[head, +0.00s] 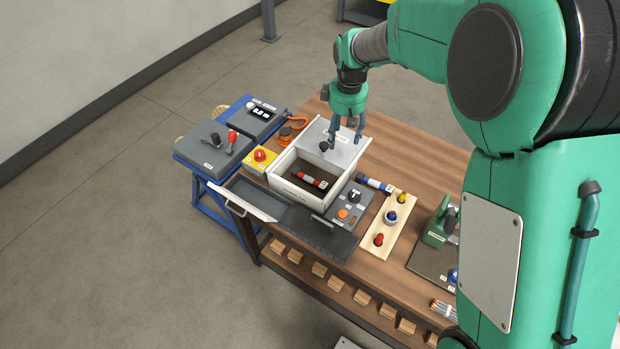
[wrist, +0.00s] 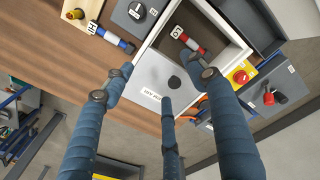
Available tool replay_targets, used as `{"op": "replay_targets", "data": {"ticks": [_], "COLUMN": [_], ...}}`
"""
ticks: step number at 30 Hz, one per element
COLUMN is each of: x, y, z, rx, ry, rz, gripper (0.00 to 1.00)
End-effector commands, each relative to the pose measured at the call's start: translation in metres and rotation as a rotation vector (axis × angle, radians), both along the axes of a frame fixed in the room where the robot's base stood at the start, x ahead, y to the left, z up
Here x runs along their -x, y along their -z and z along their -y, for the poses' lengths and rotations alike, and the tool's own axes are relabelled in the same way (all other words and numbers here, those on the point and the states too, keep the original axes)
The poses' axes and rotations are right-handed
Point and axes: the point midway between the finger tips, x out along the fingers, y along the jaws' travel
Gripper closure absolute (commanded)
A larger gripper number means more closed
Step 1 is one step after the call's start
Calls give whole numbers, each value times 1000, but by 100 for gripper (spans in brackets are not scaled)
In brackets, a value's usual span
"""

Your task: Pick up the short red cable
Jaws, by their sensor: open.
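The short red cable (head: 312,180) lies in the open grey-white box, a red piece with dark ends and a white tag. It also shows in the wrist view (wrist: 188,42), at the top, beyond one of my fingers. The box (head: 284,185) is open at the front part, and its pale lid (head: 345,151) with a dark knob (head: 324,146) lies at the back of the opening. My gripper (head: 347,136) is open and empty above the lid, behind the cable and apart from it. In the wrist view its three fingers (wrist: 166,85) spread around the lid's knob.
A blue cable (head: 375,184) lies on the bench right of the box. A grey switch panel (head: 349,206) and a wooden board with coloured knobs (head: 390,222) stand nearby. A yellow emergency-stop box (head: 260,160) and a lever console (head: 212,148) stand left. An open drawer (head: 254,198) juts out in front.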

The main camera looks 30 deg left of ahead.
Motion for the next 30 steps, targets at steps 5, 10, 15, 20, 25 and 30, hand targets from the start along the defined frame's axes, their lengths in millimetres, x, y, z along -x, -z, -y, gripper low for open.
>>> {"op": "replay_targets", "data": {"ticks": [5, 10, 15, 20, 25, 30], "x": [13, 23, 29, 29, 29, 29], "y": [49, 80, 94, 96, 96, 101], "z": [-50, -81, -94, -95, -95, -95], "rx": [26, 41, 48, 48, 48, 49], "ry": [-104, -173, -205, -208, -208, -207], "rz": [-24, -38, -44, -44, -44, -45], "gripper": [43, 43, 43, 43, 43, 43]}}
